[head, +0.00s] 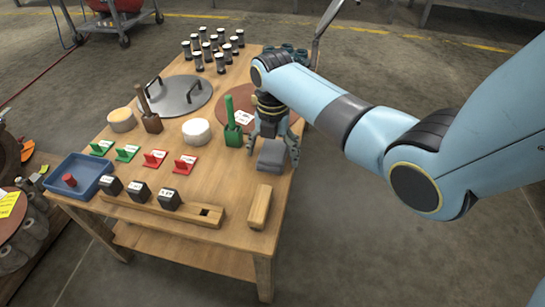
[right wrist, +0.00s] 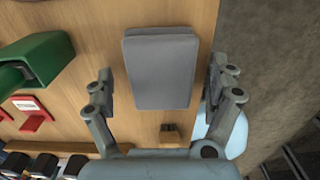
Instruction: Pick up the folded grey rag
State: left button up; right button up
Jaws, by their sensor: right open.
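The folded grey rag (head: 272,156) lies on the wooden table near its right edge in the head view. It also shows in the right wrist view (right wrist: 160,70), flat and between the two fingers. My right gripper (head: 274,142) is open above the rag, with one finger to each side of it. In the right wrist view my right gripper (right wrist: 165,85) shows clear gaps between both fingers and the rag. My left gripper is in neither view.
A green holder (head: 233,135) stands just left of the rag, and a wooden block (head: 260,206) lies in front of it. The table (head: 235,185) also bears a blue tray (head: 82,178), red and green tags, dark weights and a round metal lid (head: 180,96).

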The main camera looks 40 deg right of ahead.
aim_at(272, 150)
jog(key=c, duration=1.3)
jog(key=shift+o, duration=0.2)
jog(key=shift+r, duration=0.2)
notch_tip(272, 150, up, 4)
jog(key=shift+w+f+p, duration=0.1)
jog(key=shift+f+p, duration=0.05)
jog(key=shift+p, duration=1.1)
pick_arm(q)
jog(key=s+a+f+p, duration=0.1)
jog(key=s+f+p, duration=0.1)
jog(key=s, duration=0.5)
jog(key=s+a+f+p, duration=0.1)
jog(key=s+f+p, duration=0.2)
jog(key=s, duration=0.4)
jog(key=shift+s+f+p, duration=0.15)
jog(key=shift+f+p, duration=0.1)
jog(key=shift+p, duration=0.5)
pick_arm(e)
jog(key=shift+s+a+r, duration=1.15)
jog(key=shift+s+a, duration=0.05)
jog(key=shift+s, duration=0.4)
jog(key=shift+s+a+r, duration=1.15)
jog(key=shift+s+r, duration=0.05)
jog(key=shift+s, duration=0.35)
jog(key=shift+s+a+r, duration=1.15)
jog(key=shift+s+a, duration=0.05)
jog(key=shift+s, duration=0.4)
